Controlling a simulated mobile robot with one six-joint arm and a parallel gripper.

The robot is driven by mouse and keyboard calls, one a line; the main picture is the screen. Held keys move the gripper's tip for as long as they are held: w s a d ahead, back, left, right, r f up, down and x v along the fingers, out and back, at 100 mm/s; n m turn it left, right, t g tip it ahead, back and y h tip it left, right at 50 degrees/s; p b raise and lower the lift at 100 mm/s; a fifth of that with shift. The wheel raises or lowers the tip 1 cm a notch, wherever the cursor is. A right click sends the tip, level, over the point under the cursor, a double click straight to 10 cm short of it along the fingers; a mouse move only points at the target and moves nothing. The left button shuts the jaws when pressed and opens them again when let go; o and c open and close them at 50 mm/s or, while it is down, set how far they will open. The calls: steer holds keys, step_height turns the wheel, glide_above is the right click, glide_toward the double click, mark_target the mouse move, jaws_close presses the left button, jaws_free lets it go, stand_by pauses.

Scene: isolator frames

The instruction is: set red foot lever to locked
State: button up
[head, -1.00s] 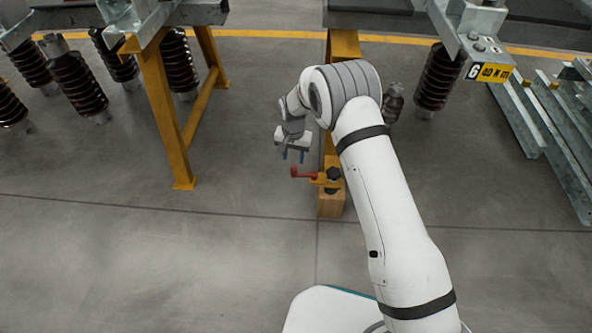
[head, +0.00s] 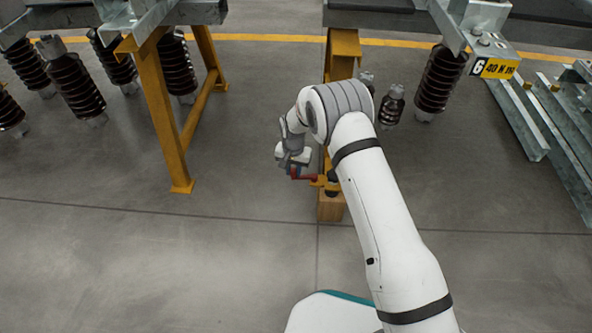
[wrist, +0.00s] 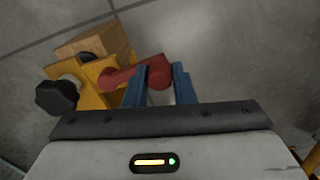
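The red foot lever (head: 309,178) sticks out to the left from a yellow bracket (head: 330,181) low on the yellow stand leg. In the wrist view the red lever (wrist: 120,78) runs from its pivot on the yellow bracket (wrist: 92,96) to a thicker round end. My gripper (head: 297,170) is down at the lever's free end. In the wrist view its blue fingers (wrist: 160,82) stand apart, with the lever end between their tips. I cannot tell whether they touch it. A black knob (wrist: 57,97) sits on the bracket.
A wooden block (head: 331,208) is under the stand leg. Another yellow trestle (head: 168,120) stands to the left. Brown ribbed insulators (head: 438,80) hang behind, and steel beams (head: 548,130) lie at right. The floor in front and to the left is clear.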

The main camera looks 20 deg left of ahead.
jaws_close()
